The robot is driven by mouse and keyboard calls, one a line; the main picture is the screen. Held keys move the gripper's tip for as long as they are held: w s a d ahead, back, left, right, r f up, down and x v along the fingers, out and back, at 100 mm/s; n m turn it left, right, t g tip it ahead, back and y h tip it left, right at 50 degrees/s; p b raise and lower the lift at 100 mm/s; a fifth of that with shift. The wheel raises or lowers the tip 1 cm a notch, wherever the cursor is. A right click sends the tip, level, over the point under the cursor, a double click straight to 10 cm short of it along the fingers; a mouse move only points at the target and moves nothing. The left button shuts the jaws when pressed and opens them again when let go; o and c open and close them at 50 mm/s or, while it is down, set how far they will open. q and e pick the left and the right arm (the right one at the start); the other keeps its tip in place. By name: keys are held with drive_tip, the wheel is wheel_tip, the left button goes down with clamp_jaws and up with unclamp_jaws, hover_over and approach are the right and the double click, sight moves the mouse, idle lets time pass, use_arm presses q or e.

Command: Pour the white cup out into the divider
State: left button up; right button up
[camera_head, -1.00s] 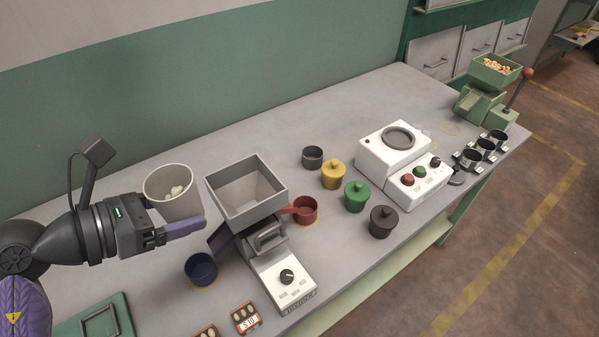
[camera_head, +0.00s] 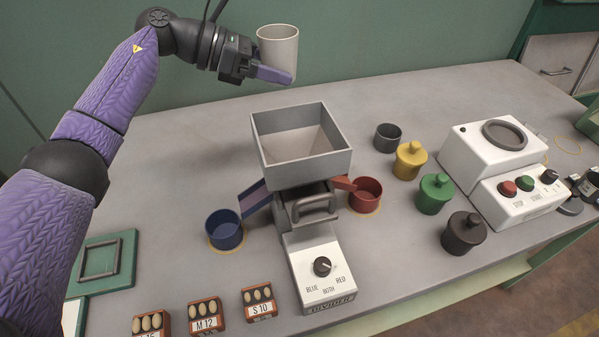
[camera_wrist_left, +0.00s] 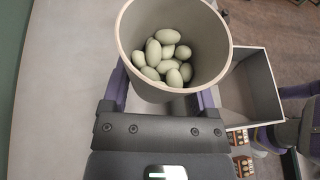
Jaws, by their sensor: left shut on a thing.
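The white cup (camera_head: 279,50) is upright in my left gripper (camera_head: 272,74), raised behind and above the divider. In the left wrist view the cup (camera_wrist_left: 126,40) holds several pale green nuts (camera_wrist_left: 164,58), and the fingers close on its sides. The divider (camera_head: 322,268) has a wide grey square hopper (camera_head: 300,165) on top, which looks empty. Its front panel has a black knob with BLUE, BOTH and RED marks. The hopper also shows in the left wrist view (camera_wrist_left: 262,84), to the right of the cup. My right gripper is not clearly seen.
A blue cup (camera_head: 224,231) sits left of the divider and a red cup (camera_head: 366,195) right of it. Yellow (camera_head: 410,162), green (camera_head: 434,196) and dark (camera_head: 464,234) lidded jars stand further right, before a white machine (camera_head: 490,160). Small labelled nut boxes (camera_head: 259,303) line the front.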

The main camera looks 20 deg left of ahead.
use_arm(q)
wheel_tip(320, 180, down, 12)
drive_tip(key=b, duration=0.5)
drive_tip(key=shift+w+a, duration=0.15)
drive_tip(key=shift+a, duration=0.15)
use_arm(e)
wheel_tip(320, 180, down, 6)
drive_tip(key=s+g, duration=0.1)
drive_tip(key=shift+s, duration=0.2)
